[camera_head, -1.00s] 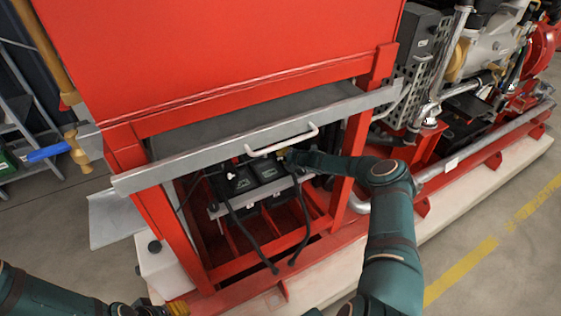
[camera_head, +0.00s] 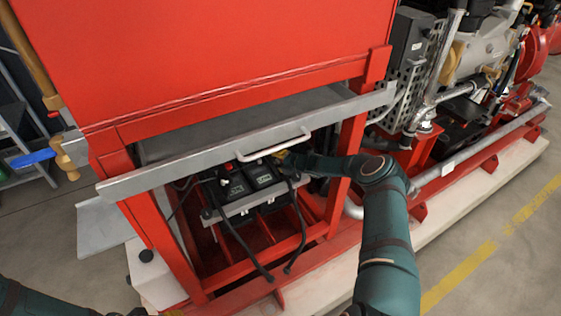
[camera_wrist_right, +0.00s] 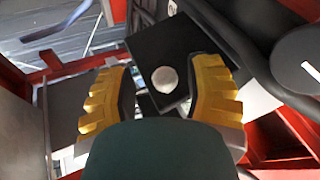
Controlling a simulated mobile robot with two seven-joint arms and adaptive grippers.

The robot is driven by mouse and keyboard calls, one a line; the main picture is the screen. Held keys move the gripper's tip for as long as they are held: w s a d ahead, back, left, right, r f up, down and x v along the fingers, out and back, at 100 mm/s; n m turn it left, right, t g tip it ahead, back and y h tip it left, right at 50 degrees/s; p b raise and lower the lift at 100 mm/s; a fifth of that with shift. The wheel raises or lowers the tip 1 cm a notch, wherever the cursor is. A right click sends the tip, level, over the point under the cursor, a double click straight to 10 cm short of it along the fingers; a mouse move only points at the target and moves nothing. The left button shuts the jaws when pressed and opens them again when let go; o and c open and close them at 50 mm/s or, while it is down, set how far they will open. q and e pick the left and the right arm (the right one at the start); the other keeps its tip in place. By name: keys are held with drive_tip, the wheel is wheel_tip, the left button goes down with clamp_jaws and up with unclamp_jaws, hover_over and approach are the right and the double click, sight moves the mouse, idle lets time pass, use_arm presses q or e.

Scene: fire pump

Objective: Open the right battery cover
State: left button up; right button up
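The grey metal battery cover (camera_head: 220,152) stands out from the red frame below the big red panel, with a pale bar handle (camera_head: 274,146) on its front edge. Black batteries (camera_head: 238,187) with cables show beneath it. My right gripper (camera_head: 282,158) is just below the handle's right end, partly hidden, above the batteries. In the right wrist view, its yellow fingers (camera_wrist_right: 160,95) are apart, with a black block (camera_wrist_right: 178,50) bearing a round pale knob beyond and between them; I see no grip on it.
Red frame posts (camera_head: 345,160) stand close on both sides of the battery bay. A white container (camera_head: 152,275) sits at the lower left, below a grey sheet (camera_head: 104,225). Pipes and pump parts (camera_head: 450,90) fill the right. Bare floor lies at the lower right.

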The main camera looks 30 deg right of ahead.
drive_tip(key=shift+s+d+f, duration=0.1)
drive_tip(key=shift+d, duration=0.05)
wheel_tip(320, 180, up, 10)
idle(0.6)
idle(0.5)
